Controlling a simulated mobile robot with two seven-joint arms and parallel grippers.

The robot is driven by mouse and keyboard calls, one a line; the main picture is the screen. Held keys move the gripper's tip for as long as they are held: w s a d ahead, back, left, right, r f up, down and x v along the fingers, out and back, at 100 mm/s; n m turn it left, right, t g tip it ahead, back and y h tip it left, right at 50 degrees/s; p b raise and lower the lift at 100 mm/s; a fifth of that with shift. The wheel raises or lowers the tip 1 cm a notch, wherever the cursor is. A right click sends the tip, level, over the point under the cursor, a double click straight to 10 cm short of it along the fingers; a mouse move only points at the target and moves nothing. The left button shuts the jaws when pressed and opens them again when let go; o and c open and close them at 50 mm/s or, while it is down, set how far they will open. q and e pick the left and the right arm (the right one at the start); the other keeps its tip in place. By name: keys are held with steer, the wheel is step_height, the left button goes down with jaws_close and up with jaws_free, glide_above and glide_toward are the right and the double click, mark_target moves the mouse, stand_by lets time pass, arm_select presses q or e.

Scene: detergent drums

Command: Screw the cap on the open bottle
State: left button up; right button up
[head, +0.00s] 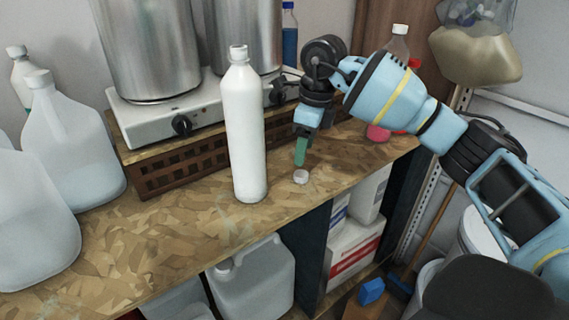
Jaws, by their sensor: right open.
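A tall white bottle (244,130) stands upright near the front edge of the wooden worktop. Its narrow neck is at the top, and the opening itself is too small to make out. A small white cap (301,177) lies on the worktop to the right of the bottle's base. My right gripper (300,160) points down with its green fingertips just above the cap. It is open and holds nothing; the gap between its fingers is hard to see from this side. My left gripper is not in view.
Behind the bottle, a hotplate (150,118) with large metal pots (148,45) sits on a brown lattice crate (185,165). Translucent jugs (70,145) stand at the left. A clear bottle and a pink-red item (378,133) are behind my right arm.

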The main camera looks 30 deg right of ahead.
mark_target(301, 173)
steer(key=shift+w+d+r, duration=0.25)
steer(key=shift+w+d, duration=0.05)
steer(key=shift+d, duration=0.1)
steer(key=shift+d+r, duration=0.1)
steer(key=shift+s+r, duration=0.1)
steer(key=shift+s, duration=0.25)
steer(key=shift+w+a+f, duration=0.1)
steer(key=shift+f, duration=0.6)
steer(key=shift+w+a+f, duration=0.1)
steer(key=shift+f, duration=0.7)
steer(key=f, duration=0.4)
steer(key=shift+w+a, duration=0.15)
steer(key=shift+a, duration=0.15)
steer(key=shift+f, duration=0.35)
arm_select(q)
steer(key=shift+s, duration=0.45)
